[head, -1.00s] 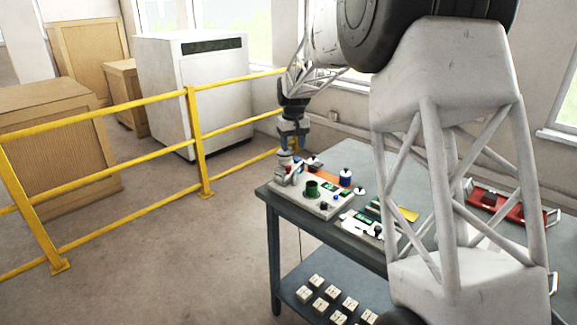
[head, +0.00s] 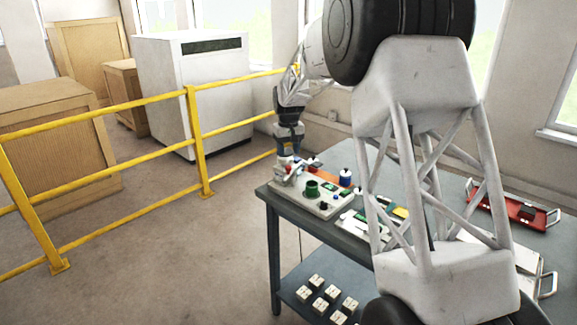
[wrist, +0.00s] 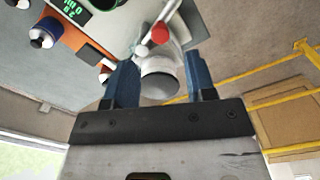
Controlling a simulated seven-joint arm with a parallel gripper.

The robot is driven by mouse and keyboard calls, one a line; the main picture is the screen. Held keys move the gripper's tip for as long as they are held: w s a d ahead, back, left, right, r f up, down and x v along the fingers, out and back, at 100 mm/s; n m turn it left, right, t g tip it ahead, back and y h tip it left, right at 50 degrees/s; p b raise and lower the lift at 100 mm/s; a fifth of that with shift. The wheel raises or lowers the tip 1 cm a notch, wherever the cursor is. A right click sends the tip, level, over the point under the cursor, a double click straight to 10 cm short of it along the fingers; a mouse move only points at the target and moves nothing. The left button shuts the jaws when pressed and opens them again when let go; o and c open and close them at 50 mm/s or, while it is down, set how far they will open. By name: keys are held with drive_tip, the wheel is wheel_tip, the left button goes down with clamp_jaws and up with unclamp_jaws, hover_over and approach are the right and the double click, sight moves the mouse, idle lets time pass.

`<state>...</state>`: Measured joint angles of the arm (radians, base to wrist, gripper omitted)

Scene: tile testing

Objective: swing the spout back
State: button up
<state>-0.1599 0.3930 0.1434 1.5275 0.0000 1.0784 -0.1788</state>
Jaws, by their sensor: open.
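In the wrist view, the two blue fingers of my gripper (wrist: 160,61) are apart. A white tube-like part with a round end, which looks like the spout (wrist: 160,84), shows in the gap between them. I cannot tell whether either finger touches it. A small red knob (wrist: 160,32) sits on a thin stem just beyond the fingertips. In the head view my gripper (head: 289,156) points down over the left end of the light test panel (head: 327,211), at the table's far left corner. The spout is mostly hidden by the gripper there.
On the panel stand a green cup-like part (head: 312,188) and a blue-and-white knob (head: 346,178). A second panel (head: 357,226) and a red tray (head: 512,207) lie farther right on the table (head: 376,158). A yellow railing (head: 197,140) runs left of the table.

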sight(289, 166)
drive_tip(key=shift+f, duration=3.2)
clamp_jaws()
